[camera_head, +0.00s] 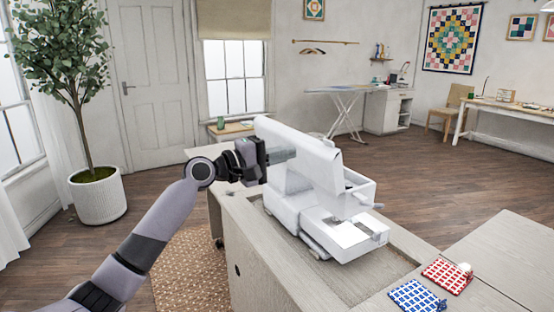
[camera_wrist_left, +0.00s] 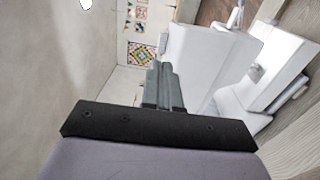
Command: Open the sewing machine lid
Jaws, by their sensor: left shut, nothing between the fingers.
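The white sewing machine (camera_head: 330,215) sits in the recess of the wooden cabinet. Its upper white panel, the lid (camera_head: 300,135), slants along the top; how far it stands open I cannot tell. My left gripper (camera_head: 284,152) is at the machine's upper left side, with shut, empty fingers pointing toward the lid. In the left wrist view the grey fingers (camera_wrist_left: 164,88) are together, beside the white machine body (camera_wrist_left: 208,62). Whether they touch it is unclear. My right gripper is not in view.
The wooden cabinet top (camera_head: 290,265) surrounds the machine. A blue checked piece (camera_head: 416,297) and a red checked piece (camera_head: 447,276) lie at the front right. A potted plant (camera_head: 97,196) stands at the left, away from the cabinet. The space above the machine is clear.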

